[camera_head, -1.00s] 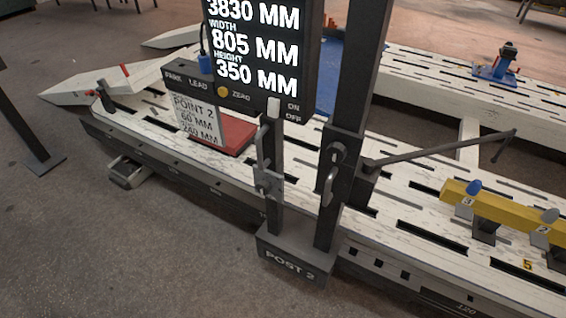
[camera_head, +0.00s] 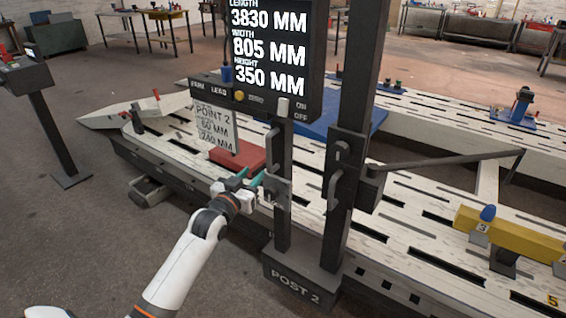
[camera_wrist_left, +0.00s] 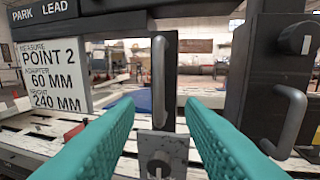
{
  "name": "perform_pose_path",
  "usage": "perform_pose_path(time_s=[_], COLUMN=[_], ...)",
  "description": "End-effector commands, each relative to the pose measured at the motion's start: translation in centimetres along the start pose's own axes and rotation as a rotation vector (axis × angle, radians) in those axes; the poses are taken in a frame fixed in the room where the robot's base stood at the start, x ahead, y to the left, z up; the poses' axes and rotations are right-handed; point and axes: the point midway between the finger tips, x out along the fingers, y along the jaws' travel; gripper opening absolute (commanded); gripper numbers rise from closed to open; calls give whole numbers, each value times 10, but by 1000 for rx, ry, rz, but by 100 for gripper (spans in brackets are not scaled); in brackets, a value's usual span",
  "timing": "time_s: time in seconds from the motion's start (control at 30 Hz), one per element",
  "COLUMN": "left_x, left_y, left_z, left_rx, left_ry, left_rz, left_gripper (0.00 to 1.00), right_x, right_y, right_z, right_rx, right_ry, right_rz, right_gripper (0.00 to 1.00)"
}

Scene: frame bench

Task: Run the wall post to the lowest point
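The wall post (camera_head: 345,170) is a dark upright column on a base marked POST 2 (camera_head: 296,285). A slider with a handle (camera_head: 335,188) sits on it partway up, and an arm with a pointer (camera_head: 450,160) reaches right from the slider. A thinner second upright (camera_head: 283,225) beside it carries a smaller handle (camera_head: 271,148) and a plate with a knob (camera_head: 277,190). My left gripper (camera_head: 254,180) has its green fingers apart just left of this upright. In the left wrist view the open fingers (camera_wrist_left: 160,125) point at the small handle (camera_wrist_left: 160,80), with nothing between them. My right gripper is not seen.
A display (camera_head: 268,50) reads 3830, 805 and 350 mm. A card (camera_head: 215,127) reads POINT 2, 60 mm and 240 mm. The slotted white bench (camera_head: 400,235) runs behind the posts, with a yellow bar (camera_head: 520,237) at right. Bare floor lies at front left.

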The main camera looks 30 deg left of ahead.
Motion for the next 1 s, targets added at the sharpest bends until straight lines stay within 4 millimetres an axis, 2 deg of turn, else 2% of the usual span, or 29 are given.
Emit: perform_pose_path(time_s=[0.17,0.5,0.7,1.0], left_x=[30,94,111,113], left_y=[0,0,0,0], left_z=[1,-1,-1,-2], left_rx=[0,0,1,2], left_ry=[0,2,3,4], left_rz=[1,1,1,0], left_gripper=[36,36,36,36], right_x=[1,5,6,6], right_y=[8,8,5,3], right_z=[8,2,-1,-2], right_rx=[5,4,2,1], right_ry=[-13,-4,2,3], right_rz=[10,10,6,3], right_gripper=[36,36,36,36])
